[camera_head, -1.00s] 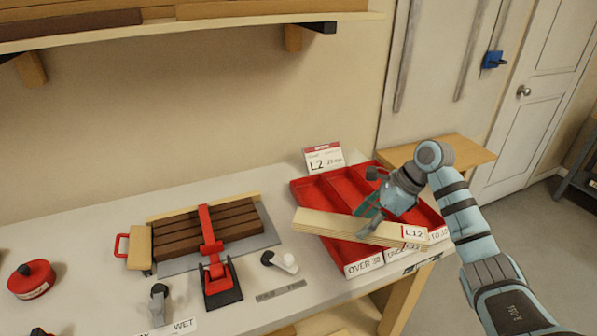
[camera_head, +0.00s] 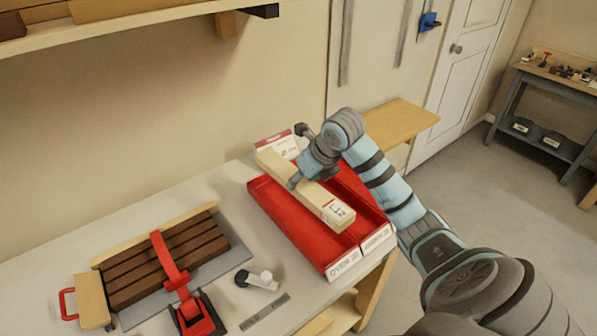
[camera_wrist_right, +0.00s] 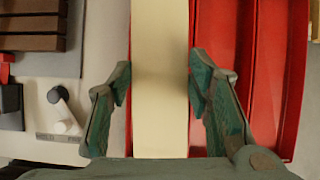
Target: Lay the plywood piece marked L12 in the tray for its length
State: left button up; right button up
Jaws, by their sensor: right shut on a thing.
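The red tray (camera_head: 296,236) has long compartments side by side. My left gripper is not in view.
A white card (camera_head: 283,147) with a red top stands behind the tray. Left of it, brown strips (camera_head: 160,262) lie under a red clamp (camera_head: 172,268). A small black and white object (camera_head: 258,279) lies on the bench between. A shelf (camera_head: 130,20) overhangs the back.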

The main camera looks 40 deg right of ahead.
notch_tip(320, 180, down, 4)
jog(key=shift+w+r+b, duration=0.15)
jog(key=shift+r+b, duration=0.1)
jog(key=shift+b, duration=0.85)
jog(key=b+x, duration=0.1)
jog(key=x, duration=0.1)
jog(key=s+b+x, duration=0.1)
jog(key=b+x, duration=0.2)
jog(key=x, duration=0.1)
jog(key=shift+d+f, duration=0.1)
jog(key=shift+f, duration=0.45)
jog(key=shift+s+f+b, duration=0.1)
jog(key=shift+s+b, duration=0.2)
jog(key=shift+b, duration=0.05)
jog(key=shift+s, duration=0.15)
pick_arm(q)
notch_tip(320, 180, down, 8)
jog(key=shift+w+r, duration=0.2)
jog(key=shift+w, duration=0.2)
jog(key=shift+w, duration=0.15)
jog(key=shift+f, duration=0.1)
pick_arm(e)
jog(key=shift+f, duration=0.1)
jog(key=shift+f+b, duration=0.3)
jog(key=shift+f, duration=0.05)
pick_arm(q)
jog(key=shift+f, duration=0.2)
